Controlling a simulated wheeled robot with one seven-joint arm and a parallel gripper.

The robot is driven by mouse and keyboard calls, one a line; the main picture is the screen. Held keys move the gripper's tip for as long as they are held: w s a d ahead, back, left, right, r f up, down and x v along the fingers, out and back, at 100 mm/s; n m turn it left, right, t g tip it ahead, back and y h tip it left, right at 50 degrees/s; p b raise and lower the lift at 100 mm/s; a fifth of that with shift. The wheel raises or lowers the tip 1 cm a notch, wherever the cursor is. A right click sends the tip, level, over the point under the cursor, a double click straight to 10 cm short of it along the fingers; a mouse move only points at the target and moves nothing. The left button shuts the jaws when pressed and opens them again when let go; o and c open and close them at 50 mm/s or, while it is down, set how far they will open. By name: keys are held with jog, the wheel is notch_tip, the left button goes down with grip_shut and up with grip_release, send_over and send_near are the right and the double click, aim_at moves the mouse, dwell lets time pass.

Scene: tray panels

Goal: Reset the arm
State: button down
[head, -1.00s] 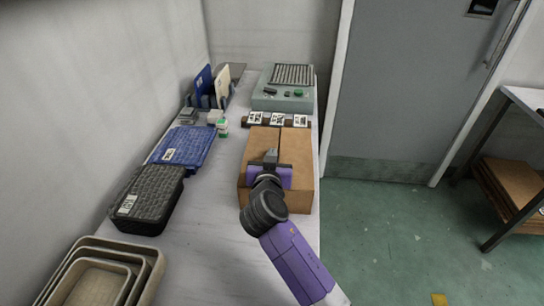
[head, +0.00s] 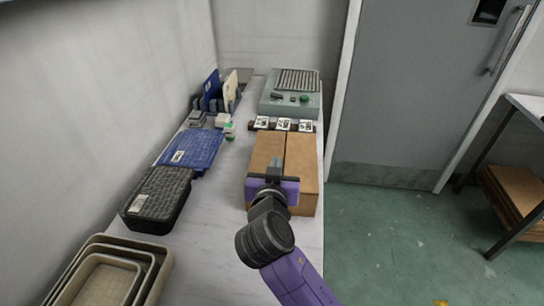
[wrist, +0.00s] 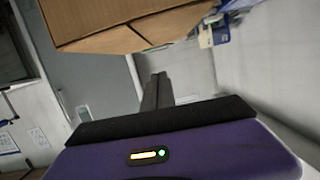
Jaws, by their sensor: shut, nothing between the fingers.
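My gripper (head: 274,163) is in front of and over the cardboard box in the head view, at the right side of the bench. Its purple body and dark fingers show, and the fingers are shut with nothing between them. In the wrist view the shut fingers of my gripper (wrist: 156,90) point up the picture. The cardboard box (head: 302,165) is closed and stands on the bench; my gripper and arm hide part of it. It also shows at the top of the wrist view (wrist: 110,22).
Nested beige trays (head: 150,272), a black tray (head: 158,198) and a blue tray (head: 192,150) line the bench's left side. A grey-green device (head: 290,103) stands at the back, behind a row of labelled cards (head: 284,124). A rack with upright panels (head: 229,88) is back left. The bench middle is clear.

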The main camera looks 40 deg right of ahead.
jog(key=shift+s+a, duration=0.15)
jog(key=shift+r, duration=0.1)
jog(key=shift+w+a+r+n+t, duration=0.2)
jog(key=shift+w+n+t, duration=0.1)
jog(key=shift+n, duration=0.1)
jog(key=w+a+r+n+t+y, duration=0.2)
jog(key=w+a+r+n+t, duration=0.1)
jog(key=a+n, duration=0.1)
jog(key=s+a+f+n+t+y, duration=0.4)
jog(key=s+a+n+y, duration=0.15)
jog(key=s+a, duration=0.35)
jog(key=s+a+f+g+y, duration=0.1)
jog(key=s+f+y, duration=0.1)
jog(key=s, duration=1.2)
jog(key=s+a+f+g+y, duration=0.1)
jog(key=s+a+f+y, duration=0.1)
jog(key=s, duration=1.2)
jog(key=shift+a+f+g, duration=0.3)
jog(key=shift+g, duration=0.1)
